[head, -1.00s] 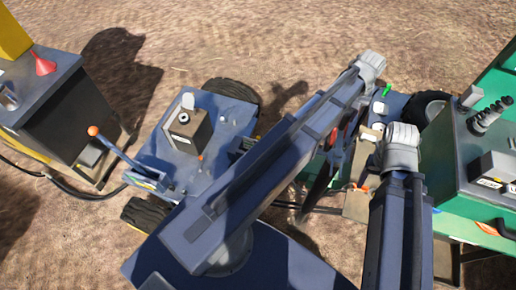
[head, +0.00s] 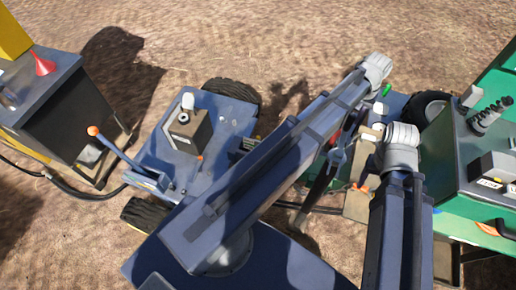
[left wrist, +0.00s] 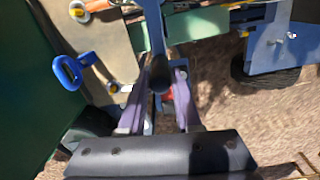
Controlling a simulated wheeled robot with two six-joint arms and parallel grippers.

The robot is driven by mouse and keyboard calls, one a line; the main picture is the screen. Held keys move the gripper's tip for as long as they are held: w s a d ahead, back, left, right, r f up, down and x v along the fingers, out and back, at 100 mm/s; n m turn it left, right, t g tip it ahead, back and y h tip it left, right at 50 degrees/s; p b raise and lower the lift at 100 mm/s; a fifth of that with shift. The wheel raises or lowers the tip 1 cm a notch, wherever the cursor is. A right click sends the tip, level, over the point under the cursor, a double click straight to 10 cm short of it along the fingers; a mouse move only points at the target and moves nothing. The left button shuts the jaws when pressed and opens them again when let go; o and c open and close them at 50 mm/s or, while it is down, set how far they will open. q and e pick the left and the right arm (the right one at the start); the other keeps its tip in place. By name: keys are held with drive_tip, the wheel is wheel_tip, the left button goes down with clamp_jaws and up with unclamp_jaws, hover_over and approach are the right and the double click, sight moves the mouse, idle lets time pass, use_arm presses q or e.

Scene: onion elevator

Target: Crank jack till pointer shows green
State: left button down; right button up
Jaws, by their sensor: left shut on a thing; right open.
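In the left wrist view, my left gripper (left wrist: 161,88) is shut on a black rounded handle (left wrist: 159,72), which I take to be the jack's crank grip. A blue-grey bar (left wrist: 154,28) runs upward behind the grip. In the head view, my left arm covers much of this spot, and a grey claw-like part (head: 337,158) shows below it. I cannot make out the pointer or its green mark. My right arm (head: 401,160) reaches in at lower right; its fingers are hidden.
A blue cart (head: 225,117) with black wheels stands left of centre, with an orange-knobbed lever (head: 94,131). A green machine (head: 460,160) stands at right. A blue ring handle (left wrist: 68,72) is left of the grip in the wrist view. Bare dirt lies behind.

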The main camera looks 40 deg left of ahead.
use_arm(q)
drive_tip(key=shift+d, duration=0.3)
drive_tip(key=shift+a, duration=0.35)
idle(0.5)
drive_tip(key=shift+c, duration=2.4)
unclamp_jaws()
drive_tip(key=shift+a, duration=0.1)
drive_tip(key=shift+r, duration=0.1)
wheel_tip(320, 180, up, 9)
drive_tip(key=p, duration=0.9)
